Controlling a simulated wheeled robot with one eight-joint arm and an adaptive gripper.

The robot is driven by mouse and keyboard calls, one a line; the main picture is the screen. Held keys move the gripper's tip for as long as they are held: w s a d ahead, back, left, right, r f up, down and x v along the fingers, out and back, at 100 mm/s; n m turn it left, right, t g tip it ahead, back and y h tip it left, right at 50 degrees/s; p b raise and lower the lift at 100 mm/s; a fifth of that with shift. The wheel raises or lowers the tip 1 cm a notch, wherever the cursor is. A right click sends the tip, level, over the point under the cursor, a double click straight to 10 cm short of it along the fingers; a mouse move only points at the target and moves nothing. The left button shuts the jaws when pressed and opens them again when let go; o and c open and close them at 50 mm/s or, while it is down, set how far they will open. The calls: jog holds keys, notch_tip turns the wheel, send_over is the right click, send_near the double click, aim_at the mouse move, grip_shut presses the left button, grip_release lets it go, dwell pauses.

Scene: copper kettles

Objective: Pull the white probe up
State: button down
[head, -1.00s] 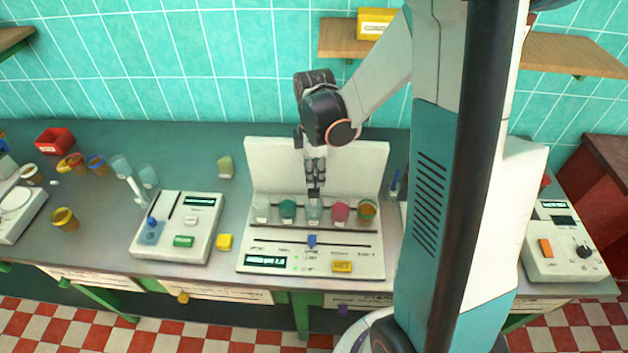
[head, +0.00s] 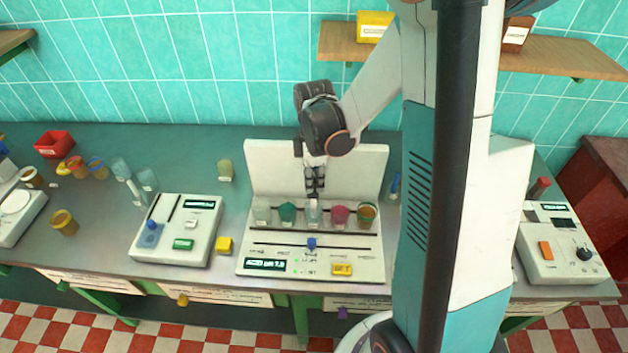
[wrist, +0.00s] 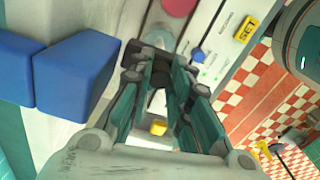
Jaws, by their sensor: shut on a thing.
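My gripper (head: 314,192) points down over the middle cup (head: 313,212) of the white instrument with an upright back panel (head: 262,160). In the wrist view my gripper (wrist: 160,68) has its fingers close together, shut on a narrow thing. Beside the middle cup stand a clear cup (head: 262,212), a green cup (head: 288,212), a pink cup (head: 340,214) and an orange-brown cup (head: 366,213).
The instrument's front has a blue knob (head: 311,243), a yellow button (head: 342,270) and a display (head: 265,265). Another white device (head: 175,230) and a yellow block (head: 224,245) stand to the left. A device with an orange switch (head: 546,249) stands far right. Wooden shelves (head: 560,58) hang behind.

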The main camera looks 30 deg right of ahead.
notch_tip(320, 180, up, 6)
jog(key=p, duration=0.2)
jog(key=shift+r+p, duration=0.2)
jog(key=shift+p, duration=0.1)
jog(key=c, duration=1.7)
grip_release()
jog(key=shift+f, duration=0.1)
notch_tip(320, 180, up, 12)
jog(key=shift+r, duration=0.1)
